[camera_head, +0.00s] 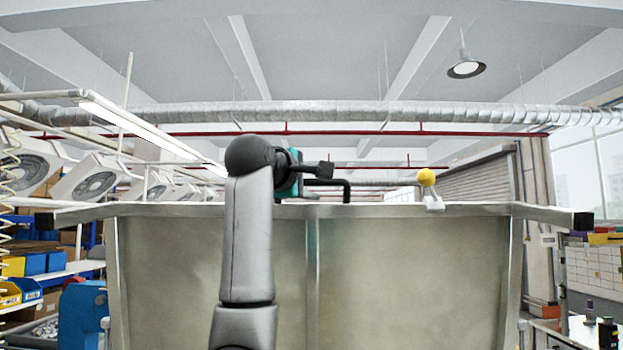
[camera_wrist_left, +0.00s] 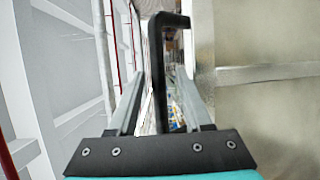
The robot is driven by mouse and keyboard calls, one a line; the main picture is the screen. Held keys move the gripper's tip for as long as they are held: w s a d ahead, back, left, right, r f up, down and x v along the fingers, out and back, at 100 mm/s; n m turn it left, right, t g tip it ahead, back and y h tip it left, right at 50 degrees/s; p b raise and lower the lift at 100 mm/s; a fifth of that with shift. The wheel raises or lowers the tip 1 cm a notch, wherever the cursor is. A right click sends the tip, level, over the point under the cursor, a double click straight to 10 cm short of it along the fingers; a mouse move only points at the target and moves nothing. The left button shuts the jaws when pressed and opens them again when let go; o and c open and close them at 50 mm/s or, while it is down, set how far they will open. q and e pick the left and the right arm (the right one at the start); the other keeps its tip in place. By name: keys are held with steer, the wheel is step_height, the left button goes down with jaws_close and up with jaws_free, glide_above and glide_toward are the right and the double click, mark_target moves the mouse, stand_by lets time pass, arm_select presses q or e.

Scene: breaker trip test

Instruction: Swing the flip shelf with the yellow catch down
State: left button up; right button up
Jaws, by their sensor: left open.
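The flip shelf (camera_head: 410,260) is a broad grey metal panel standing upright in front of me in the head view. A yellow ball-shaped catch (camera_head: 427,178) sits on a pale stem at its top edge, right of centre. A black bent handle (camera_head: 346,190) stands at the top edge near the middle. My left gripper (camera_head: 325,171) is at the top edge beside this handle, left of the yellow catch. In the left wrist view the open jaws (camera_wrist_left: 160,78) have the black handle (camera_wrist_left: 155,65) between them, with gaps showing. My right gripper is not in view.
A metal rail (camera_head: 80,214) with black end caps runs along the panel's top. Shelving with blue and yellow bins (camera_head: 33,264) stands at the left. A workbench area is at the right. The space above the panel looks clear apart from my arm.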

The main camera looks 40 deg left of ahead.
arm_select(q)
jaws_close()
stand_by(0.4)
steer(key=shift+f, duration=0.1)
stand_by(0.9)
